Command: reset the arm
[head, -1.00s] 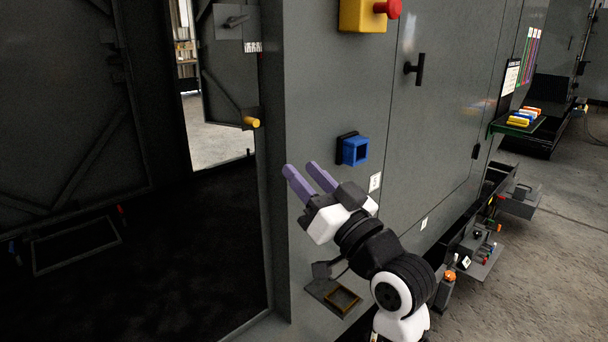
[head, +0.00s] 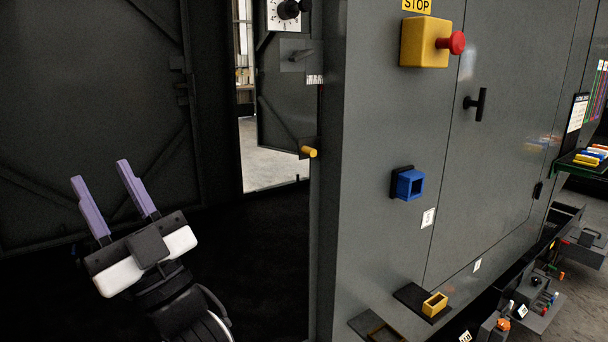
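My gripper (head: 118,202) is at the lower left of the head view, with its two purple fingers pointing up and spread apart. Nothing shows between the fingers. It is in front of the dark enclosure opening, to the left of the grey cabinet wall, and touches nothing that I can see. My arm runs down from it and out of the bottom of the view.
The grey cabinet (head: 375,110) carries a yellow box with a red button (head: 427,42), a blue square socket (head: 408,184) and a black handle (head: 475,104). A yellow block (head: 434,304) sits on a low black ledge. A yellow knob (head: 309,152) sticks out by the opening.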

